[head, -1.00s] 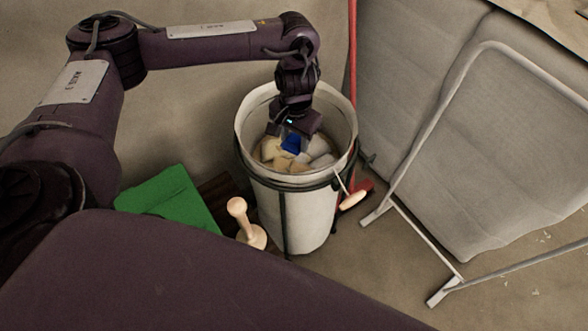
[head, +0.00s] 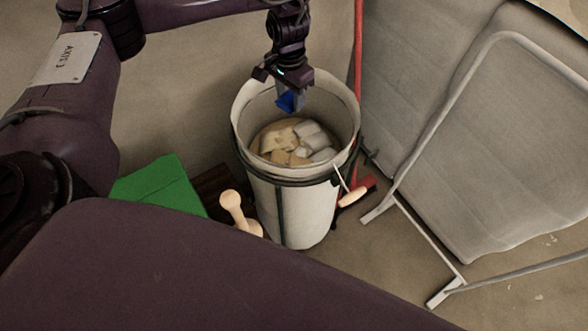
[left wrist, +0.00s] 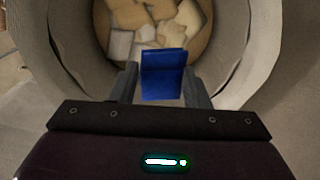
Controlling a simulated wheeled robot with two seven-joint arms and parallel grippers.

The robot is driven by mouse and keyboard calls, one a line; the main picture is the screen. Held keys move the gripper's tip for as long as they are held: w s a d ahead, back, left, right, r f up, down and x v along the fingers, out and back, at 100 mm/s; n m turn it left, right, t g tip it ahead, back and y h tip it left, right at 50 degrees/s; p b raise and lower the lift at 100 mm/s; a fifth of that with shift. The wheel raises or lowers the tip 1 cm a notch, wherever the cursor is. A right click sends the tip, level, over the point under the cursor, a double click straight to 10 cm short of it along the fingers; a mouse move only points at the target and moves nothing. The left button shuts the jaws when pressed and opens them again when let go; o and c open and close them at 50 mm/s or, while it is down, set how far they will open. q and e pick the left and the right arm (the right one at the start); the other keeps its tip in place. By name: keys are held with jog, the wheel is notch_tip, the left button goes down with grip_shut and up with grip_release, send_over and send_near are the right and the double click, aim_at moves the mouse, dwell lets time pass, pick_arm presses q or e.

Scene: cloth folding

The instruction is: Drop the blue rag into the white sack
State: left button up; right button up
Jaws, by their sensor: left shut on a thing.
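The white sack (head: 307,212) stands upright on the floor in the middle of the head view, its mouth open. Several pale blocks (head: 287,140) lie inside it. My left gripper (head: 288,95) points down over the sack's mouth, near its far side. It is shut on the blue rag (head: 290,102), a small folded piece that hangs above the blocks, apart from them. In the left wrist view the blue rag (left wrist: 162,77) sits between the two fingers, with the sack's inner wall (left wrist: 234,45) around. My right gripper is out of view.
A green cloth or sheet (head: 160,187) and a pale wooden knobbed piece (head: 233,208) are left of the sack. A red pole (head: 358,60) stands behind it. A metal frame (head: 425,135) and a grey padded panel (head: 500,150) are at the right.

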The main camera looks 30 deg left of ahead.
pick_arm(q)
jog(key=shift+f, duration=0.45)
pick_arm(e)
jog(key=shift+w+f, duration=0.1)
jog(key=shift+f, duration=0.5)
pick_arm(q)
jog(key=o, duration=1)
jog(key=shift+o, duration=0.2)
notch_tip(320, 180, up, 8)
jog(key=shift+f+p, duration=0.1)
jog(key=shift+p, duration=1.05)
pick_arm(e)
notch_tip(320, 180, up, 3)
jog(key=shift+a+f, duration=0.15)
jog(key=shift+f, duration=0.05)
